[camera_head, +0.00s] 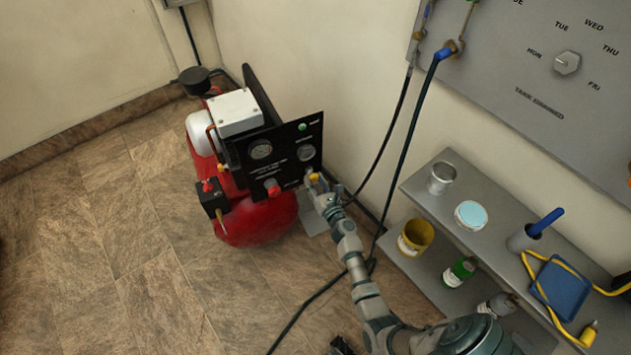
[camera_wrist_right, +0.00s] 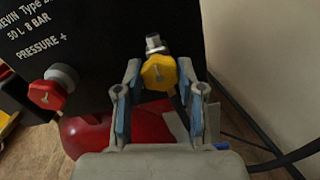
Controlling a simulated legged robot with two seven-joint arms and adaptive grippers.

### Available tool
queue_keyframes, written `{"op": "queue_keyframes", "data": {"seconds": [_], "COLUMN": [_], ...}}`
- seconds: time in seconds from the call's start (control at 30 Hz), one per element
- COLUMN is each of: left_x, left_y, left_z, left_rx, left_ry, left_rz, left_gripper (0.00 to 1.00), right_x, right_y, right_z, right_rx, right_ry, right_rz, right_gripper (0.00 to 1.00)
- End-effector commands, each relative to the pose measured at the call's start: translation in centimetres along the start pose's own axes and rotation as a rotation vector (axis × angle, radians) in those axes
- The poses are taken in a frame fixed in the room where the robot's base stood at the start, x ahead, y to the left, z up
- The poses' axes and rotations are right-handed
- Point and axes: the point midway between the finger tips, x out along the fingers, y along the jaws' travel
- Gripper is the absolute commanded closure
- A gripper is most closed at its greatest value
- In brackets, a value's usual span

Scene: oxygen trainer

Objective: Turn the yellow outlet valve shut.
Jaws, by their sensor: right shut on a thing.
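The yellow outlet valve (camera_wrist_right: 158,73) sits on the black front panel (camera_wrist_right: 85,40) of the red compressor, at its lower right corner. In the head view the yellow valve (camera_head: 314,177) shows just beyond my fingertips. My right gripper (camera_wrist_right: 160,77) reaches it from the front, with one finger on each side of the yellow knob, and is shut on it. The right gripper also shows in the head view (camera_head: 321,187), partly covering the panel corner.
A red pressure knob (camera_wrist_right: 45,93) is left of the valve on the panel. The red compressor tank (camera_head: 255,220) stands on the tiled floor near the wall. Dark hoses (camera_head: 385,150) hang behind my right arm. A grey shelf (camera_head: 490,245) with cans and tools is at the right.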

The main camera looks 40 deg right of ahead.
Motion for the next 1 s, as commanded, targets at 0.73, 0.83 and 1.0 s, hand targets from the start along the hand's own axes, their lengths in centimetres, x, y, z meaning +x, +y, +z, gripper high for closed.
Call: {"op": "queue_keyframes", "data": {"seconds": [0.73, 0.83, 1.0], "left_x": [0.02, 0.05, -0.01], "left_y": [-0.06, -0.06, 0.06], "left_z": [0.32, 0.29, 0.09], "left_rx": [0.002, 0.001, -0.001], "left_ry": [-0.012, -0.011, -0.01], "left_rz": [0.0, 0.001, -0.001], "left_gripper": [0.6, 0.6, 0.6], "right_x": [-0.24, -0.21, -0.79], "right_y": [-0.05, -0.02, -0.08], "right_z": [-0.62, -0.44, -0.43], "right_rx": [0.02, 0.02, 0.018], "right_ry": [0.01, 0.007, 0.007], "right_rz": [-0.002, -0.001, -0.001], "right_gripper": [0.37, 0.37, 0.37]}}
